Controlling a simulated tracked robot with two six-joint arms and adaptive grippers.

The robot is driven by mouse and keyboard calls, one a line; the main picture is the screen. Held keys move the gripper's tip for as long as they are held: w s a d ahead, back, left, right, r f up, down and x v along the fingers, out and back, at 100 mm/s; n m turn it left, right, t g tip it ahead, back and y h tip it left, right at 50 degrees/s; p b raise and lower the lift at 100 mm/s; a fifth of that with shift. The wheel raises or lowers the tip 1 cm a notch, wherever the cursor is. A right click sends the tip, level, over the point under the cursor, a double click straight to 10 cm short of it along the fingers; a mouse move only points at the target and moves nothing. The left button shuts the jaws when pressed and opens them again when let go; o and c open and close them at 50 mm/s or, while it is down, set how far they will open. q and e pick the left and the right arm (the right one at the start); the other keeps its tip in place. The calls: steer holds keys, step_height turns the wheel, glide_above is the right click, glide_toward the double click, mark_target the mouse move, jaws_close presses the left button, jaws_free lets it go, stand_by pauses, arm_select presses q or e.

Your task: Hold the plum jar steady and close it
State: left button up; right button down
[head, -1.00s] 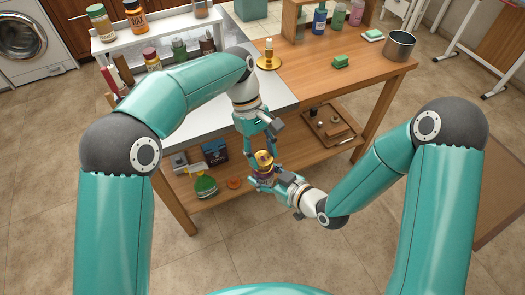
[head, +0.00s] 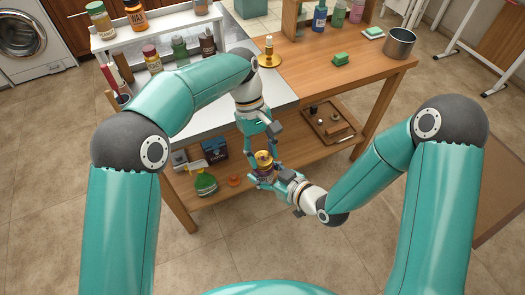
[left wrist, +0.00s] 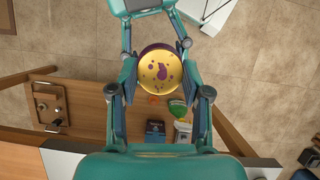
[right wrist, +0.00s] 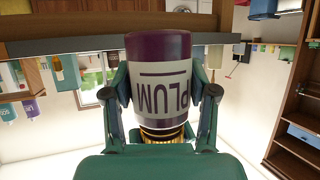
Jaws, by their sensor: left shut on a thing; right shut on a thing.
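The plum jar (right wrist: 160,85) has a purple body and a white PLUM label; it appears upside down in the right wrist view. My right gripper (head: 264,178) is shut on the jar's sides and holds it in the air in front of the workbench. The gold lid (left wrist: 160,72), printed with purple plums, lies between the fingers of my left gripper (head: 263,150), which is shut on it from above. In the right wrist view the lid's gold edge (right wrist: 165,136) is at the jar's mouth. I cannot tell whether it is fully seated.
The wooden workbench (head: 340,85) stands just beyond the jar. Open floor lies to the right and in front.

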arm_select(q)
steer(key=m+y, duration=0.1)
steer(key=m, duration=0.1)
steer(key=m+y, duration=0.1)
steer(key=m, duration=0.4)
steer(key=shift+d+y, duration=0.3)
steer(key=shift+y, duration=0.1)
steer(key=m+y, duration=0.1)
steer(key=m, duration=0.1)
steer(key=m+y, duration=0.1)
steer(key=m, duration=0.2)
steer(key=shift+m+t, duration=0.3)
steer(key=o, duration=0.7)
steer(key=shift+r, duration=0.1)
steer(key=shift+r, duration=2.15)
steer(key=shift+c, duration=0.5)
